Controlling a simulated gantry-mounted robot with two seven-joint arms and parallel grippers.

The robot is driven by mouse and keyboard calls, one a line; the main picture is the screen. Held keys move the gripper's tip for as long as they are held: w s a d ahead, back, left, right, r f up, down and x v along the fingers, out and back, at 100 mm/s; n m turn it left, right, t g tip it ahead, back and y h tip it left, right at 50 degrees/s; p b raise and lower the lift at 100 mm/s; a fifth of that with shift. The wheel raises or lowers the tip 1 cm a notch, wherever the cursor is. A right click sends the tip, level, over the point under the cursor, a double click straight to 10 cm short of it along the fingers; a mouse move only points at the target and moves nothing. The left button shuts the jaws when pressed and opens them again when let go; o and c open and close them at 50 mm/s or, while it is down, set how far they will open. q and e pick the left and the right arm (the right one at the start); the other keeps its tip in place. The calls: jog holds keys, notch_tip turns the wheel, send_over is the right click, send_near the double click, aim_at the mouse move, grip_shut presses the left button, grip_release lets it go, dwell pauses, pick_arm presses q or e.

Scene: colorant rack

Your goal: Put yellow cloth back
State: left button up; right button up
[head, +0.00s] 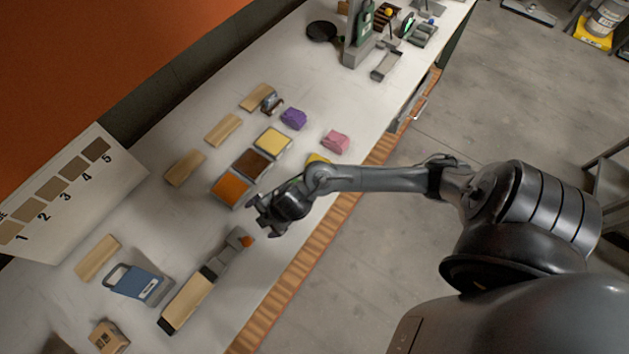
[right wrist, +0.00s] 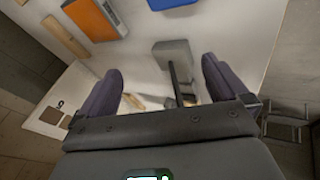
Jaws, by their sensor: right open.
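A small yellow patch (head: 317,158), which looks like the yellow cloth, lies on the white table just beyond my right arm, which partly hides it. A yellow-filled tray (head: 272,141) stands in a row with a brown tray (head: 252,163) and an orange tray (head: 230,189). My right gripper (head: 262,216) is over the table just in front of the orange tray, apart from the yellow patch. In the right wrist view its two fingers (right wrist: 162,90) are spread with nothing gripped. The yellow patch cannot be made out in that view. My left gripper is out of view.
A blue container (head: 138,284) and wooden pieces lie left.

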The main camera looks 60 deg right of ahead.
jog(key=s+d+r+m+g+h, duration=0.1)
jog(key=s+r+m, duration=0.2)
jog(key=s+m, duration=0.3)
jog(key=s+d+r+m+g+h, duration=0.1)
jog(key=s+r+m, duration=0.2)
jog(key=s+m, duration=0.4)
jog(key=shift+s+r, duration=0.3)
jog(key=shift+s, duration=0.95)
jog(key=shift+d, duration=0.1)
